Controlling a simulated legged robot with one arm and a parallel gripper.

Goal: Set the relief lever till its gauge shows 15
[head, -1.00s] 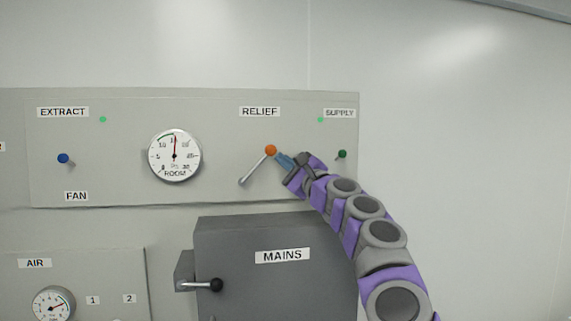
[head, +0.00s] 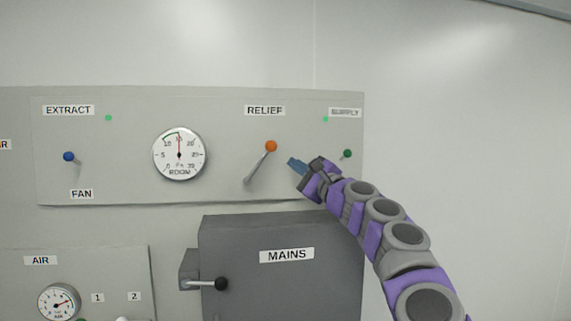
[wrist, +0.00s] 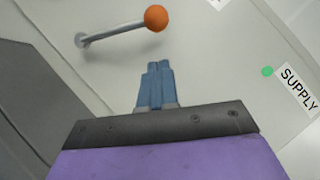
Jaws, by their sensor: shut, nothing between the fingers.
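The relief lever is a grey rod with an orange ball knob (head: 271,146), under the RELIEF label (head: 265,110). The rod runs from its lower-left pivot up to the knob. It also shows in the wrist view, with its knob (wrist: 156,18) above the fingertips. The ROOM gauge (head: 179,154), a white round dial left of the lever, has its needle pointing almost straight up, at about 15. My gripper (head: 293,163) is right of and slightly below the knob, apart from it. In the wrist view its blue fingers (wrist: 155,80) are together and empty.
A SUPPLY lever with a green knob (head: 347,153) is just right of my gripper. The dark MAINS box (head: 285,280) juts out below, with a black-knobbed handle (head: 221,284). A blue FAN knob (head: 69,156) is far left. The wall on the right is bare.

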